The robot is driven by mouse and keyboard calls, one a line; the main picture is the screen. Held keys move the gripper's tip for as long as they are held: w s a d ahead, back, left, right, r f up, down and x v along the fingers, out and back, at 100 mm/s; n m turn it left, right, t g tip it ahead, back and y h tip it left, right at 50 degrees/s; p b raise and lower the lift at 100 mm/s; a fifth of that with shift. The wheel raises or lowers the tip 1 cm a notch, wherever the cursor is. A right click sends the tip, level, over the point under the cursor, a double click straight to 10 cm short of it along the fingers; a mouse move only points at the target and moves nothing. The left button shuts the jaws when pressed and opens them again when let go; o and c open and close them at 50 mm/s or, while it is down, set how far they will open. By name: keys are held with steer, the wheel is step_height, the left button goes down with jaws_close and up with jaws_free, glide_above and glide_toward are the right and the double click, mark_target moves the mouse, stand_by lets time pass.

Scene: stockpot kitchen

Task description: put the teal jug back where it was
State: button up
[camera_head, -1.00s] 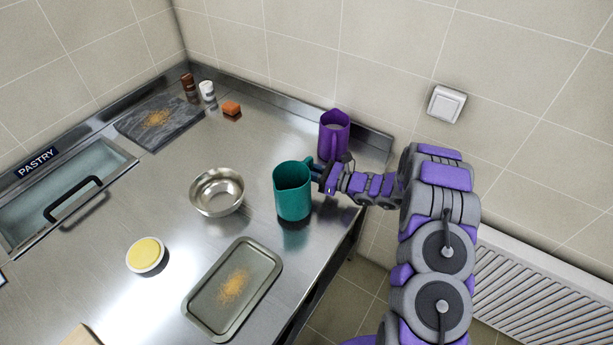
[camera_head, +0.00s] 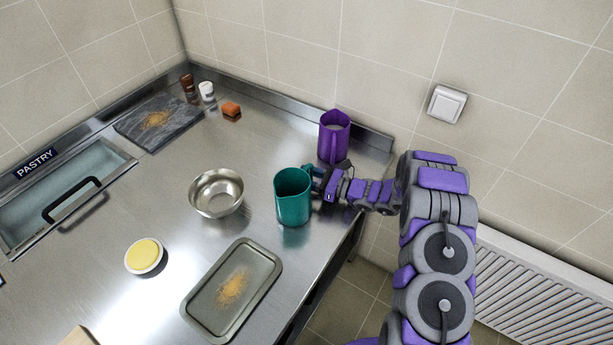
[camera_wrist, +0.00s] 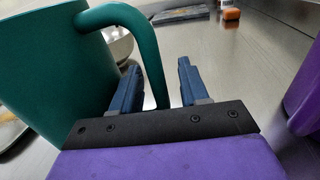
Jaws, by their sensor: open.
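The teal jug (camera_head: 292,199) stands upright on the steel counter, right of the metal bowl. My gripper (camera_head: 313,174) is at the jug's handle side, at the right in the head view. In the wrist view the jug's body (camera_wrist: 50,75) fills the left, and its handle (camera_wrist: 150,50) comes down between the two blue fingers of my gripper (camera_wrist: 160,85). The fingers are apart, with a clear gap on the handle's right. The left finger lies between the jug's body and the handle.
A purple jug (camera_head: 333,138) stands close behind my gripper by the wall. A metal bowl (camera_head: 216,205), a tray with orange powder (camera_head: 262,262) and a bowl of yellow stuff (camera_head: 144,268) are to the left. An orange sponge (camera_head: 231,109) lies at the back.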

steer(key=p+v, duration=0.1)
steer(key=v, duration=1.1)
steer(key=shift+d+p, duration=0.1)
steer(key=shift+p, duration=0.25)
steer(key=s+a+r+n+g+h, duration=0.3)
steer(key=s+a+r+n+g, duration=0.3)
steer(key=s+r, duration=0.35)
steer(key=s+a+r+n+g+h, duration=0.3)
steer(key=s+a+r+n+g, duration=0.15)
steer(key=s+r+n, duration=0.5)
steer(key=s+d+r+n+t+h, duration=0.1)
steer(key=s+d+n+h, duration=0.2)
steer(key=s, duration=0.8)
steer(key=s+d+r+n+t+h, duration=0.1)
steer(key=s+d+r+n+h, duration=0.1)
steer(key=s+d+n+h, duration=0.2)
steer(key=s+d+h, duration=0.3)
steer(key=s+d, duration=0.2)
steer(key=s, duration=0.3)
steer(key=shift+d+r+h, duration=0.25)
steer(key=shift+d+h, duration=0.05)
steer(key=shift+h, duration=0.1)
